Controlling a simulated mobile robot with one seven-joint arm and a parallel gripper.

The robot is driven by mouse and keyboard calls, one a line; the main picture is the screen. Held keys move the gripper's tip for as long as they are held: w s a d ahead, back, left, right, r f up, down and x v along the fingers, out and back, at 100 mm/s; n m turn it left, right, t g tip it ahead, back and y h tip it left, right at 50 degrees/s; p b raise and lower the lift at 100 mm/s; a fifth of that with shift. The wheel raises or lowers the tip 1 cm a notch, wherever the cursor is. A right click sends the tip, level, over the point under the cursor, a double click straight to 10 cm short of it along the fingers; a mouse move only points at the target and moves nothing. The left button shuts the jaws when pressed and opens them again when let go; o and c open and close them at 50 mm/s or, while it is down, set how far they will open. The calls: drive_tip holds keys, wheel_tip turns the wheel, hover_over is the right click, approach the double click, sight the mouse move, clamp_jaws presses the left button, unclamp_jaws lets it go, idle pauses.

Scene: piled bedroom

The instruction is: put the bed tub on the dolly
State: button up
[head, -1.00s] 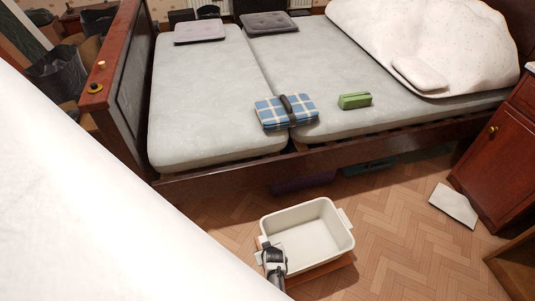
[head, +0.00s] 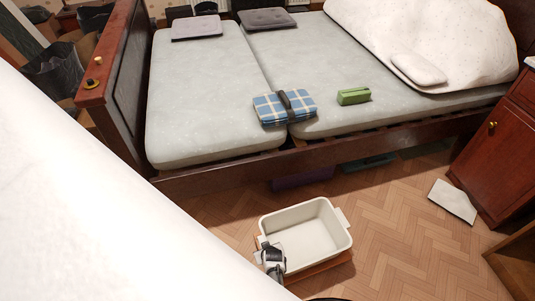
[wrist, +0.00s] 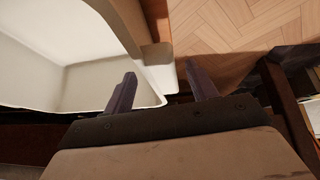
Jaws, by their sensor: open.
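The bed tub is a white, empty open tub (head: 327,258) low over the floor in front of the bed, with a grip tab at each end. An orange-brown board, seemingly the dolly (head: 322,268), shows under its near edge; most of it is hidden by the tub. I cannot tell whether the tub fully rests on it. My gripper (head: 270,262) is at the tub's near left end. In the wrist view my gripper (wrist: 160,88) is open, its left finger over the tub's inside and its right finger outside, with the tub's end tab (wrist: 160,70) between and beyond them.
The bed (head: 205,105) fills the back, with a plaid folded blanket (head: 284,107) and a green box (head: 353,96) on it. A dark purple item (head: 303,178) lies under the bed. A white sheet (head: 453,201) lies near the red-brown cabinet (head: 497,140). The floor right of the tub is clear.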

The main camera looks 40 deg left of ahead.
drive_tip(key=p+v, duration=0.2)
drive_tip(key=v, duration=0.9)
drive_tip(key=shift+r+p, duration=0.35)
drive_tip(key=shift+p, duration=0.05)
